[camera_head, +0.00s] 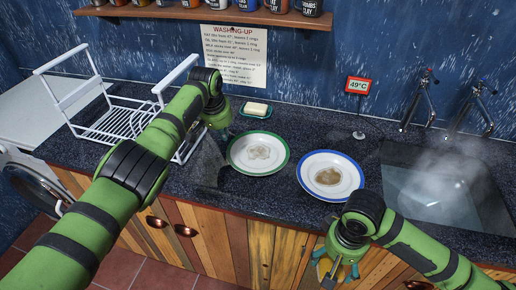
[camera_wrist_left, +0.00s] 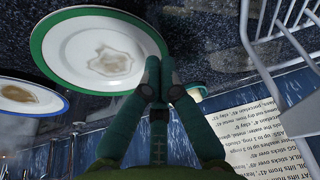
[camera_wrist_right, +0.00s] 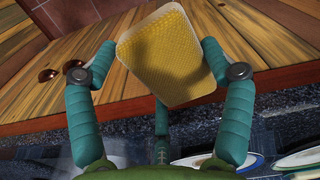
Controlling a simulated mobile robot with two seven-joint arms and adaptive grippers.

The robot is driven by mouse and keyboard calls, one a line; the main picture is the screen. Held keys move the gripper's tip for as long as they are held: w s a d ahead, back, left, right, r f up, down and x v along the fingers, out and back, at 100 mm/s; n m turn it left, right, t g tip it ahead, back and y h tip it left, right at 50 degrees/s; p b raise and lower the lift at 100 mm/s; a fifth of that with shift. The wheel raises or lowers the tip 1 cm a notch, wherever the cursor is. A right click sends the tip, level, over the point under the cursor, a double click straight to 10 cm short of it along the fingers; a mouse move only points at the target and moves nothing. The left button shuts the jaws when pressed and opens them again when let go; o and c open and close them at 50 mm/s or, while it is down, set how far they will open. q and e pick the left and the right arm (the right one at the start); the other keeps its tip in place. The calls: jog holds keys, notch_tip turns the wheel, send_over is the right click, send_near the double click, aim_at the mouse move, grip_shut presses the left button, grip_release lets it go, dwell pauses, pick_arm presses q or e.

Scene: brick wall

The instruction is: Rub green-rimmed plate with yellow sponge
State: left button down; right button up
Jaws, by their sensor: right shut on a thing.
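The green-rimmed plate (camera_head: 258,153) lies flat on the dark counter with a pale brownish stain in its middle; it also shows in the left wrist view (camera_wrist_left: 105,55). My left gripper (camera_head: 220,122) is at the plate's upper-left edge. In the left wrist view its fingertips (camera_wrist_left: 161,80) are together beside the green rim, with nothing seen between them. My right gripper (camera_wrist_right: 165,68) is shut on the yellow sponge (camera_wrist_right: 170,55), its textured yellow face showing. In the head view the right gripper (camera_head: 338,270) hangs before the counter's front edge; the sponge's yellow face is hidden there.
A blue-rimmed plate (camera_head: 331,176) with a brown stain lies right of the green-rimmed one. A steaming sink (camera_head: 445,190) is at the right. A white dish rack (camera_head: 112,113) stands at the left, and a soap dish (camera_head: 255,110) is behind the plates.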

jog(key=shift+r, duration=0.4)
pick_arm(q)
jog(key=shift+r, duration=0.3)
pick_arm(e)
jog(key=shift+f, duration=0.1)
pick_arm(q)
jog(key=shift+r, duration=0.15)
